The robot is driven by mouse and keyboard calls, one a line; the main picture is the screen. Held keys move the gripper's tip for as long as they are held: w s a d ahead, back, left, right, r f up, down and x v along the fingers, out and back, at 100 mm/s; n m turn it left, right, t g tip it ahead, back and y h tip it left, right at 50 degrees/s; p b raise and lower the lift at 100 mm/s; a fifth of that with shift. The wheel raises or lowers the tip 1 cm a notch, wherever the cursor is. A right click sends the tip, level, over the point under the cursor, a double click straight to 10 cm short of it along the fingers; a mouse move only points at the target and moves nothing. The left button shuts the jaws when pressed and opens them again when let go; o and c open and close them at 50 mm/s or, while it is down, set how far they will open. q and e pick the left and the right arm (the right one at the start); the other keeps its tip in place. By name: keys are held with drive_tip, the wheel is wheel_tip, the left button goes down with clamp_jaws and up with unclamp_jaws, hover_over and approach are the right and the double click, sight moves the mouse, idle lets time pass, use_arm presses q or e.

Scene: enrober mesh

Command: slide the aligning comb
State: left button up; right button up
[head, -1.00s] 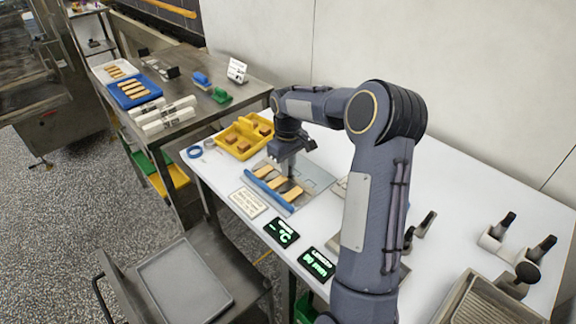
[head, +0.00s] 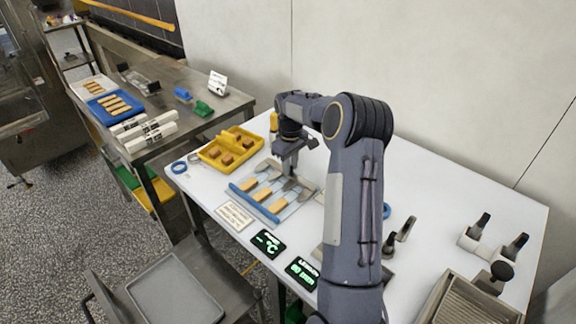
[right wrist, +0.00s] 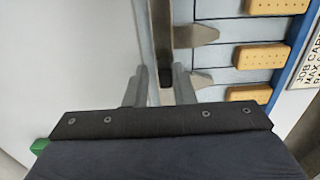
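The aligning comb (right wrist: 162,30) is a grey metal bar with pointed teeth in the right wrist view. In the head view the biscuits (head: 262,195) lie in a row on a grey plate (head: 303,205) with a blue strip (head: 254,204) along the near edge. My right gripper (right wrist: 162,72) has its fingers on both sides of the comb's dark part and looks shut on it; it also shows low over the plate's far side (head: 290,166). My left gripper is out of view.
A yellow tray (head: 211,157) with brown pieces stands to the left behind the plate. A label card (head: 235,214) and two displays (head: 267,242) lie in front. Dark-handled tools (head: 480,226) stand at the right. The white table behind my arm is clear.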

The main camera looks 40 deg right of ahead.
drive_tip(key=shift+o, duration=1.2)
drive_tip(key=shift+d, duration=0.1)
drive_tip(key=shift+r, duration=3.9)
